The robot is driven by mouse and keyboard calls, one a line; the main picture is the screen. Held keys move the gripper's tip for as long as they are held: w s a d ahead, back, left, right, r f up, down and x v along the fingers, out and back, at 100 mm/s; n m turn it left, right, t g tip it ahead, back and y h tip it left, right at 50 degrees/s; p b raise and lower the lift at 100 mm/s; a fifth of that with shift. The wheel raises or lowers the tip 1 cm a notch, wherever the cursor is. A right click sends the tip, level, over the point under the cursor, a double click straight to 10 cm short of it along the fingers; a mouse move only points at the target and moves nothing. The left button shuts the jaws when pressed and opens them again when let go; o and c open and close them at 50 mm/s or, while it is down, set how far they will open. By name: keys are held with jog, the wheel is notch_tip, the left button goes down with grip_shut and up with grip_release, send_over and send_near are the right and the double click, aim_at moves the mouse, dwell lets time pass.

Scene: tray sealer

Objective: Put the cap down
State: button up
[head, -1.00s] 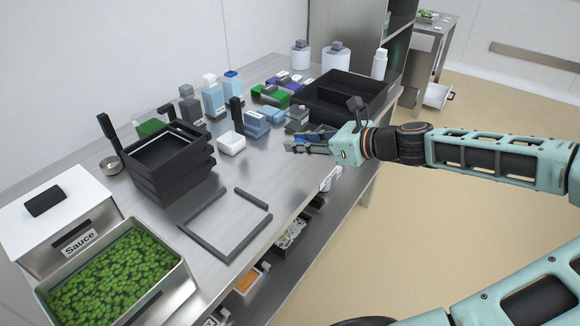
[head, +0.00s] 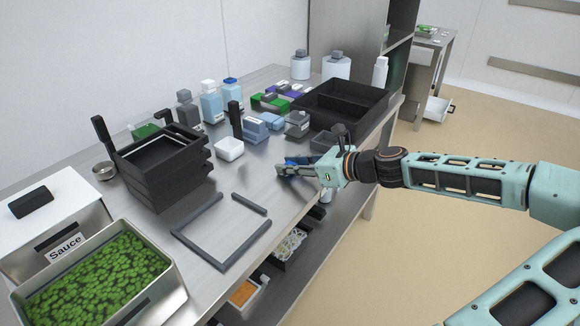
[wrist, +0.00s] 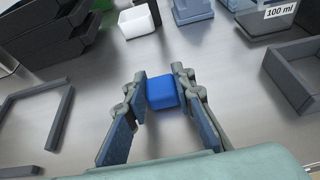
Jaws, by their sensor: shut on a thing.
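The blue cap (wrist: 162,93) is a small rounded block between the fingertips of my gripper (wrist: 160,90) in the wrist view. My gripper is shut on it. Bare steel table surface shows around the cap, but I cannot tell whether the cap touches it. In the head view my gripper (head: 282,170) is low over the front part of the table, right of the grey frame corner pieces. The cap is hard to make out there behind the fingers.
A white box (head: 229,149) and several bottles stand behind. A black divided tray (head: 372,116) is at the back right. Stacked black trays (head: 165,185) and a grey open frame (head: 205,254) lie to the left. Bare steel lies between the frame and my gripper.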

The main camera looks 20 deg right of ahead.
jog(key=shift+f, duration=0.1)
jog(key=o, duration=0.8)
jog(key=shift+c, duration=0.2)
jog(key=shift+d, duration=0.1)
jog(key=p+v, duration=0.5)
jog(key=v, duration=0.7)
